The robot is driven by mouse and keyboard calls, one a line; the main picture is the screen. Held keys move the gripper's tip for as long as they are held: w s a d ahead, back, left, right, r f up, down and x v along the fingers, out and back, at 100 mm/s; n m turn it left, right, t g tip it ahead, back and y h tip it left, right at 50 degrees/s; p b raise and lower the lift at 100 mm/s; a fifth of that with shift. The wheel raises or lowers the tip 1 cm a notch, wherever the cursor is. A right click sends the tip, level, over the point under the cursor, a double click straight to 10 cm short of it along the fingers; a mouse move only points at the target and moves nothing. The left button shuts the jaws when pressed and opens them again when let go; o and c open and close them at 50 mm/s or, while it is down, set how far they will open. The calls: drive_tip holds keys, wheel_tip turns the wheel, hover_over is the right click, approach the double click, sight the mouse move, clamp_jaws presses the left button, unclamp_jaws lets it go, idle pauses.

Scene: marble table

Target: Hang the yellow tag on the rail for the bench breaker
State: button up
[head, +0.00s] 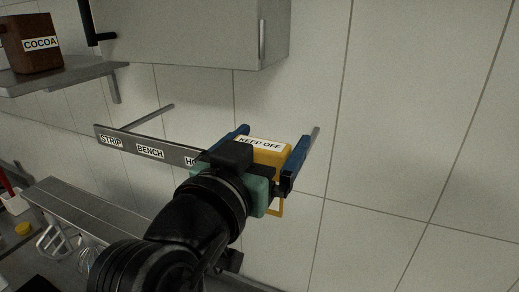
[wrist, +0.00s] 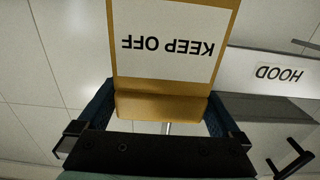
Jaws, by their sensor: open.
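The yellow tag (head: 270,153) has a white KEEP OFF label and a thin yellow loop below it. My gripper (head: 272,143) is open, with its blue fingers on either side of the tag. In the wrist view the tag (wrist: 160,106) fills the space between the fingers, its lettering upside down. The grey rail (head: 123,142) on the wall carries the labels STRIP, BENCH (head: 150,151) and a partly hidden HOOD. The wrist view shows the HOOD label (wrist: 279,74) beside the tag. My gripper hides the rail's right part, and I cannot tell whether the tag touches it.
A grey cabinet (head: 185,35) with a black handle hangs above the rail. A shelf (head: 60,78) with a brown COCOA box (head: 30,48) is at upper left. The tiled wall at right is clear.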

drive_tip(key=c, duration=1)
drive_tip(key=shift+r, duration=0.15)
drive_tip(key=shift+r+b+v, duration=0.5)
drive_tip(key=shift+b+v, duration=0.85)
drive_tip(key=shift+v, duration=1.65)
drive_tip(key=shift+r+b+v, duration=0.5)
drive_tip(key=shift+b+v, duration=0.85)
drive_tip(key=shift+v, duration=1.65)
drive_tip(key=shift+r+b+v, duration=0.5)
drive_tip(key=shift+b+v, duration=0.85)
drive_tip(key=shift+v, duration=1.65)
drive_tip(key=shift+a, duration=0.1)
